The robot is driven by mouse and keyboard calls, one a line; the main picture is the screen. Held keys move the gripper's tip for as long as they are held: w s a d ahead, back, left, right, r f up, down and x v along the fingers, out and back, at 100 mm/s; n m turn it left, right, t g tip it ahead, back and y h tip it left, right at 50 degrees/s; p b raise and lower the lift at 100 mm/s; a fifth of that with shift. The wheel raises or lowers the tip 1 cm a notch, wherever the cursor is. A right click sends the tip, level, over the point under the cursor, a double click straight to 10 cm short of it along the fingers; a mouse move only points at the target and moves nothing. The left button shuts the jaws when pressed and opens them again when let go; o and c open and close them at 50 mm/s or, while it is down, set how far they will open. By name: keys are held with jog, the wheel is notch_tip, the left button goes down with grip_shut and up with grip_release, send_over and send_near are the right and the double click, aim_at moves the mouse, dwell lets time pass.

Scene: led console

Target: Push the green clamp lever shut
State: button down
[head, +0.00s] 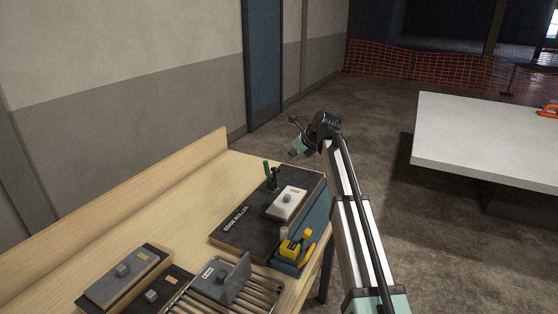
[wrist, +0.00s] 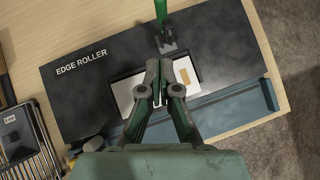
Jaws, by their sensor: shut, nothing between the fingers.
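The green clamp lever (head: 267,168) stands upright near the back of the dark edge roller board (head: 232,234) in the head view. In the wrist view the green lever (wrist: 163,12) shows at the top edge, its upper end cut off by the frame, above a dark metal clamp base (wrist: 168,46). My gripper (wrist: 159,66) is shut and empty, over the white plate (wrist: 188,72) on the board, with its fingertips pointing towards the clamp base. It appears apart from the lever. In the head view my gripper (head: 297,138) is above and beyond the board, seen small.
A yellow tool (head: 291,248) sits at the board's front right. A ribbed rack with an upright grey plate (head: 236,278) and grey-knobbed panels (head: 122,271) stand nearer on the wooden bench (head: 150,215). A white table (head: 490,140) is at right. Bare bench lies left of the board.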

jog(key=p, duration=0.3)
send_near(268, 168)
notch_tip(268, 168, down, 3)
jog(key=shift+w+a+f+p, duration=0.2)
jog(key=shift+w+a, duration=0.25)
jog(key=shift+a, duration=0.05)
jog(key=shift+w+a+f+p, duration=0.15)
jog(key=shift+w+a+f, duration=0.05)
jog(key=shift+w+a, duration=0.35)
jog(key=shift+w+a+f, duration=0.1)
jog(key=shift+w+a, duration=0.15)
jog(key=shift+a, duration=0.2)
jog(key=shift+w+a+f, duration=0.15)
jog(key=shift+a+f, duration=0.05)
